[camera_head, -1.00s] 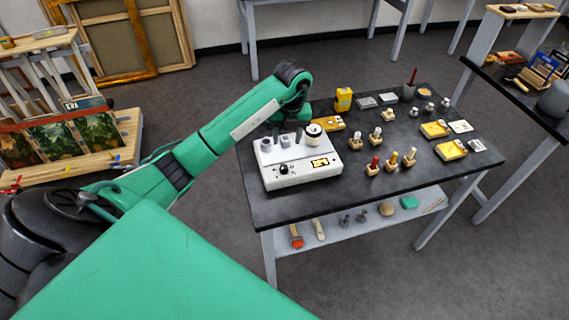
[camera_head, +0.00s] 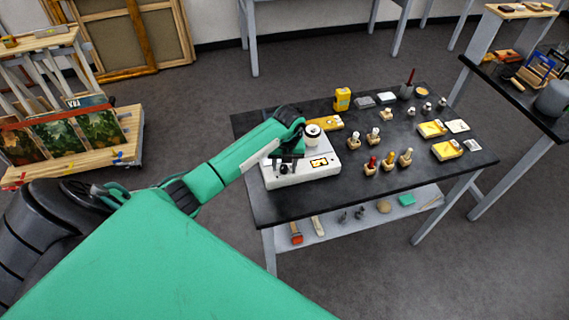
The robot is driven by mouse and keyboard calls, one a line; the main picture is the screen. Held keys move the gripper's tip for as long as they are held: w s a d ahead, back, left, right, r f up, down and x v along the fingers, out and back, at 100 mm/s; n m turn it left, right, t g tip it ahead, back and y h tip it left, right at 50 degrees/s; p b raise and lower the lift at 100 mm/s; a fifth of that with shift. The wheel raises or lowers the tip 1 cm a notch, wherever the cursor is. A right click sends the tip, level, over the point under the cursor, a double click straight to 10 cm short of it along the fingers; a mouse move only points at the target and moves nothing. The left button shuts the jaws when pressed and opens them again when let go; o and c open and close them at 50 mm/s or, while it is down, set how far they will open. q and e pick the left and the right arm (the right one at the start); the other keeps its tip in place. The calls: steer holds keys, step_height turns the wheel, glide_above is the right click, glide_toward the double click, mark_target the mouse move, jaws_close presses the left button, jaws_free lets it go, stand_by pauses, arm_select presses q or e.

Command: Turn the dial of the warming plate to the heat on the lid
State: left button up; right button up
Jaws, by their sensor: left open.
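The white warming plate (camera_head: 300,180) stands at the left end of the dark table. Its front shows a small lit orange display (camera_head: 319,162). A jar with a pale lid (camera_head: 312,131) and a dark band stands on its back right; any marking on the lid is too small to read. My left gripper (camera_head: 285,163) is open, low over the front left of the warming plate, at the dial. It mostly hides the dial, so I cannot tell the dial's setting or whether the fingers touch it. My right gripper is not in view.
A yellow tin (camera_head: 343,98) stands behind the plate. Several small wooden-based tools (camera_head: 388,161) and yellow boxes (camera_head: 446,150) stand to the right. The table's front strip (camera_head: 350,204) is bare. A lower shelf (camera_head: 340,225) holds a few tools.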

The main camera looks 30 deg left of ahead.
arm_select(q)
steer(key=c, duration=1)
